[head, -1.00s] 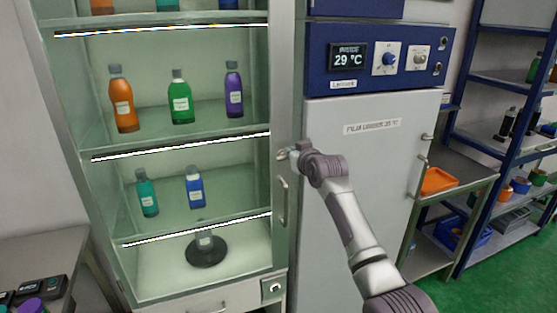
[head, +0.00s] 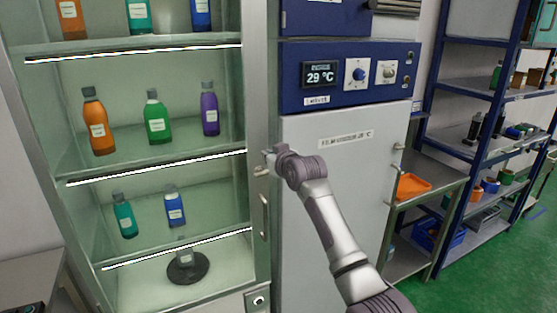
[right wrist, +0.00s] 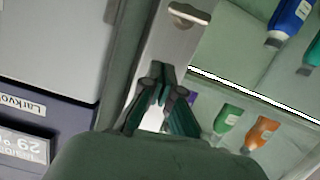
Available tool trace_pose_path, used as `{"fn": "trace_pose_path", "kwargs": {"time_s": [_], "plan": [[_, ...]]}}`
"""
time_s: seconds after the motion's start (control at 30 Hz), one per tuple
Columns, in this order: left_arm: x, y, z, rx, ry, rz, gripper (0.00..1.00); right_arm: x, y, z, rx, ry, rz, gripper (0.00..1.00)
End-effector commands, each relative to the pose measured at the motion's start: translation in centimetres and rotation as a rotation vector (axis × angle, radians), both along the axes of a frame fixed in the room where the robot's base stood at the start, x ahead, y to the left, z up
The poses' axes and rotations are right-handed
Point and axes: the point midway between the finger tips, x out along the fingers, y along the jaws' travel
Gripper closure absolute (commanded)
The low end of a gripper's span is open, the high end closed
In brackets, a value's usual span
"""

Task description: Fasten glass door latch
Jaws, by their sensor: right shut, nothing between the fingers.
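The glass door (head: 212,142) fronts a tall cabinet on the left of the head view and looks closed or nearly so. Its upright handle (head: 264,217) is on the right edge. My right gripper (head: 264,169) is at this edge, just above the handle; it hides much of the spot where it is. In the right wrist view, turned upside down, the fingers (right wrist: 163,84) are together and empty in front of the pale metal door edge. A small rounded metal piece (right wrist: 188,14) stands out beyond them; I cannot tell whether it is the latch or the handle end. My left gripper is out of view.
Bottles, among them an orange one (head: 98,122), stand on the cabinet shelves. A white-doored unit with a blue control panel (head: 340,72) stands close on the right. Farther right are a metal trolley with an orange tray (head: 412,186) and blue shelving (head: 448,70).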

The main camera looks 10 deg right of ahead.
Motion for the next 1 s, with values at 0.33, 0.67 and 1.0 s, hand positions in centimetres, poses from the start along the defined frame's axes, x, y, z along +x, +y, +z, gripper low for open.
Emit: {"fn": "trace_pose_path", "kwargs": {"time_s": [0.33, 0.67, 1.0], "plan": [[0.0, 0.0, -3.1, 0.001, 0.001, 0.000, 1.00, -5.2, -1.8, 0.6, -0.002, -0.003, -0.001, 1.00], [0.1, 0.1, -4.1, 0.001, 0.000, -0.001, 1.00, -8.0, -2.7, 1.6, -0.001, 0.002, -0.001, 1.00], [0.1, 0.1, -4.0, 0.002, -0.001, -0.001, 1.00, -8.0, -2.7, 1.5, -0.001, 0.005, -0.002, 1.00]]}}
